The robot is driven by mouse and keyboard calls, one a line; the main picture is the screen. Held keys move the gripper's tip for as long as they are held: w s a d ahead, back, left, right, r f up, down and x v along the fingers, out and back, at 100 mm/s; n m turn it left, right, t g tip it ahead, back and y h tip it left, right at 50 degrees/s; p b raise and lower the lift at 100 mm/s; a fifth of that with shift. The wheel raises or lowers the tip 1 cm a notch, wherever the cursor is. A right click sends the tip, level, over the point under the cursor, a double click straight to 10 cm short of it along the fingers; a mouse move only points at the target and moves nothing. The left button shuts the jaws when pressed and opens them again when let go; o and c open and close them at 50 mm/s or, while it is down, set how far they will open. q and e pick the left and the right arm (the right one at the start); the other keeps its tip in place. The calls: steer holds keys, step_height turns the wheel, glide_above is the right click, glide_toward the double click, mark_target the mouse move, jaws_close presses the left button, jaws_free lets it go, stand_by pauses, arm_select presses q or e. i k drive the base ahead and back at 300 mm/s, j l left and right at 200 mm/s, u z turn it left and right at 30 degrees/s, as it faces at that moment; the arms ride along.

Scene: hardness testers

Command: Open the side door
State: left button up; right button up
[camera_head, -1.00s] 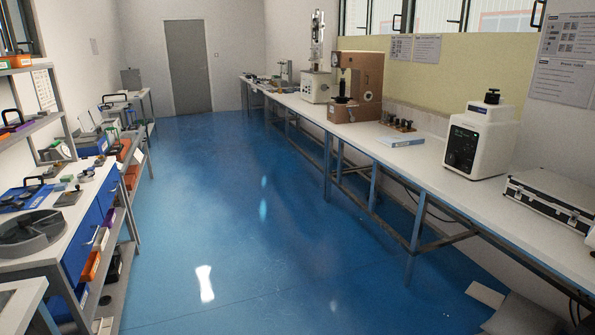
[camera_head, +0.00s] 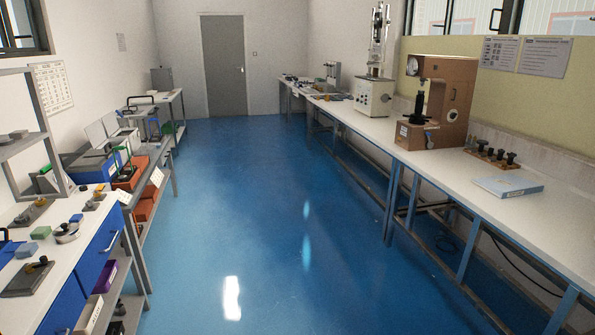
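A grey door (camera_head: 224,66) stands shut in the far wall, left of the middle of the head view. Neither of my grippers shows in the view.
A blue floor aisle (camera_head: 255,200) runs clear toward the door. On the right, a long white bench (camera_head: 455,198) carries a brown hardness tester (camera_head: 439,105) and a white tester (camera_head: 374,97). On the left stand workbenches (camera_head: 85,245) with blue drawers and small parts.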

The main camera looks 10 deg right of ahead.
mark_target(459, 92)
steer(key=i+l+z, duration=0.25)
steer(key=i+z, duration=0.15)
steer(key=i, duration=0.35)
steer(key=i+z, duration=0.4)
steer(key=i, duration=0.4)
steer(key=i+j+z, duration=0.2)
steer(key=i+z, duration=0.2)
steer(key=i, duration=0.35)
steer(key=i+z, duration=0.15)
steer(key=i, duration=0.3)
steer(key=i+j+z, duration=0.1)
steer(key=i, duration=0.35)
steer(key=i+j+z, duration=0.15)
steer(key=i, duration=0.25)
